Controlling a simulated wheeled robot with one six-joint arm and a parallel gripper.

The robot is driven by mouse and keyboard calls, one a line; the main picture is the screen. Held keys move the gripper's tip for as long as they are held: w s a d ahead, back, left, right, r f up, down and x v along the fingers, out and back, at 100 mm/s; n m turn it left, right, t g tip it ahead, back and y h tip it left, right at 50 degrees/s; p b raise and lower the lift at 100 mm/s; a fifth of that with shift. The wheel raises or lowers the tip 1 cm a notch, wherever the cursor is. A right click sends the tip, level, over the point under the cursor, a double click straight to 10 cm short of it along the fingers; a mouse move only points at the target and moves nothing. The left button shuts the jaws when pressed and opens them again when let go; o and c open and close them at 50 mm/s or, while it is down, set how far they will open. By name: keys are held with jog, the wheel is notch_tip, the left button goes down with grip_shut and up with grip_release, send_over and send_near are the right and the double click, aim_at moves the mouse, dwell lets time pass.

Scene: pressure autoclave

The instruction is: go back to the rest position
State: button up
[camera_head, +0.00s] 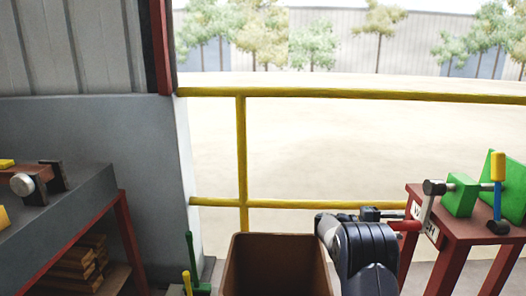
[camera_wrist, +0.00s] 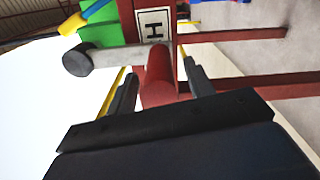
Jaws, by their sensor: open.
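My gripper (camera_head: 388,214) is open at the left side of the red table (camera_head: 462,228) in the head view. In the wrist view its two dark fingers (camera_wrist: 160,70) stand on either side of a red handle (camera_wrist: 160,82), with visible gaps. The red handle also shows in the head view (camera_head: 407,226), just right of my gripper. A grey lever arm (camera_head: 427,208) runs from it up to a dark round hub (camera_head: 434,187), beside a green block (camera_head: 461,195). Whether the fingers overlap the handle in depth is hard to tell.
A brown open bin (camera_head: 276,238) stands left of my arm. A yellow railing (camera_head: 242,150) runs behind. A grey bench (camera_head: 62,212) with red legs is at the left. A blue and yellow lever (camera_head: 497,185) stands upright on the red table. A white lettered sign (camera_wrist: 153,28) is near the handle.

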jog(key=shift+d, duration=0.55)
jog(key=shift+s+a+r, duration=0.1)
jog(key=shift+s+r, duration=0.05)
jog(key=shift+s+p, duration=0.15)
jog(key=shift+p, duration=0.15)
